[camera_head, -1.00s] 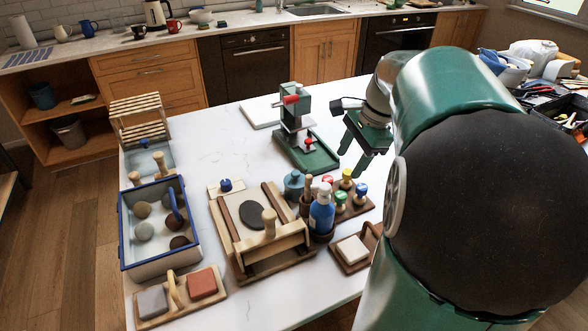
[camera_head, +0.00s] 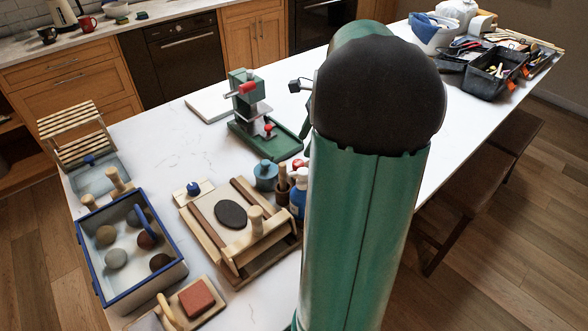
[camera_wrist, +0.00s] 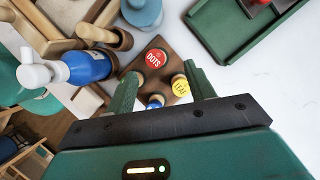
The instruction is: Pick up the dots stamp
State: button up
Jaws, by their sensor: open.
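The dots stamp (camera_wrist: 154,57) has a round red top marked "DOTS" and stands upright on a brown wooden stand (camera_wrist: 137,67) in the wrist view. My gripper (camera_wrist: 162,70) is open and empty above the stand, its green fingers on either side of the stamps. The dots stamp appears slightly beyond the fingertips, between their lines, with no visible contact. A blue-topped stamp (camera_wrist: 155,101) is nearer the palm, partly hidden. In the head view my arm hides most of the stand and gripper.
A blue spray bottle (camera_wrist: 88,66) and a wooden-handled tool in a brown cup (camera_wrist: 115,40) stand close left of the left finger. A blue-grey jar (camera_wrist: 142,12) is beyond. A green press (camera_head: 262,140) stands behind. White tabletop right of the stamps is clear.

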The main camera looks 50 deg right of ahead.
aim_at(299, 162)
jog(key=x, duration=0.4)
jog(key=shift+s, duration=0.1)
jog(key=shift+s+a+f, duration=0.1)
jog(key=shift+f, duration=0.1)
jog(key=x, duration=0.2)
jog(key=s+x, duration=0.1)
jog(key=x, duration=0.1)
jog(key=shift+w+a+f, duration=0.2)
jog(key=shift+f, duration=0.05)
jog(key=shift+w+a+f, duration=0.1)
jog(key=shift+w+f, duration=0.1)
jog(key=shift+f, duration=0.15)
jog(key=c, duration=1)
